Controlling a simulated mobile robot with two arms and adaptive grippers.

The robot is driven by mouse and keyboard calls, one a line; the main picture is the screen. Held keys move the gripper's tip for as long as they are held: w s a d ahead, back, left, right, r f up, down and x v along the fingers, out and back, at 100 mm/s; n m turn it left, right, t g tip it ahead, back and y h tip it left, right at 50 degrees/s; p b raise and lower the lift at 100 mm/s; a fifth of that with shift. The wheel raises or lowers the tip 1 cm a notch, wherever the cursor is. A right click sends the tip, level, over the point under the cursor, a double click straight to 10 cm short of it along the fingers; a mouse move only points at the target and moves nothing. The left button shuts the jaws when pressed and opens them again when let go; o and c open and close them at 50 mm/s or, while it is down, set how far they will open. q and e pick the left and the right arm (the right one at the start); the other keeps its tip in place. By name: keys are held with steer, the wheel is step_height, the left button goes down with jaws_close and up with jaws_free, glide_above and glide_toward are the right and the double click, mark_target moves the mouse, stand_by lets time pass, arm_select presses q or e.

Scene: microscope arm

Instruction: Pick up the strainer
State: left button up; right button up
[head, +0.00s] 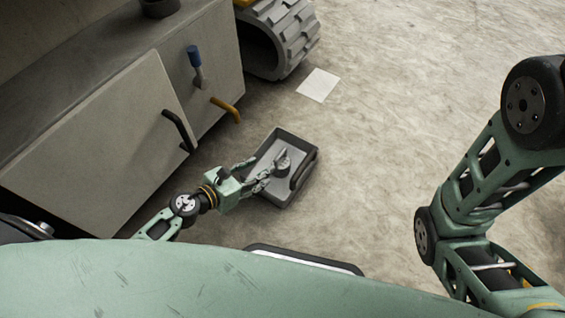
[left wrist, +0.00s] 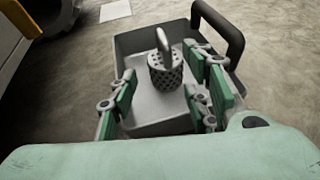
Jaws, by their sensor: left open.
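The strainer (left wrist: 166,72) is a small grey perforated cylinder with a looped handle on top. It stands upright in a dark grey tray (left wrist: 150,117) with a black handle. In the head view the strainer (head: 282,162) is in the tray (head: 307,152) on the floor. My left gripper (head: 262,178) reaches over the tray's left side, near the strainer. In the left wrist view the left gripper (left wrist: 165,90) is open, its green fingers on either side of the strainer in the picture. Contact cannot be told. My right arm is at the right; its gripper is out of view.
A grey cabinet (head: 95,140) with a black handle, a yellow handle (head: 226,108) and a blue-gripped lever (head: 194,57) stands at left. A tracked wheel (head: 280,38) and a white sheet (head: 318,85) lie beyond the tray. The floor to the right is clear.

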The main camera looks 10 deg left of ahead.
mark_target(284, 156)
arm_select(q)
steer(key=x, duration=0.3)
steer(key=b+x, duration=0.1)
steer(key=x, duration=0.1)
steer(key=shift+w+d+r, duration=0.2)
steer(key=shift+w+d, duration=0.05)
steer(key=shift+d, duration=0.15)
jaws_close()
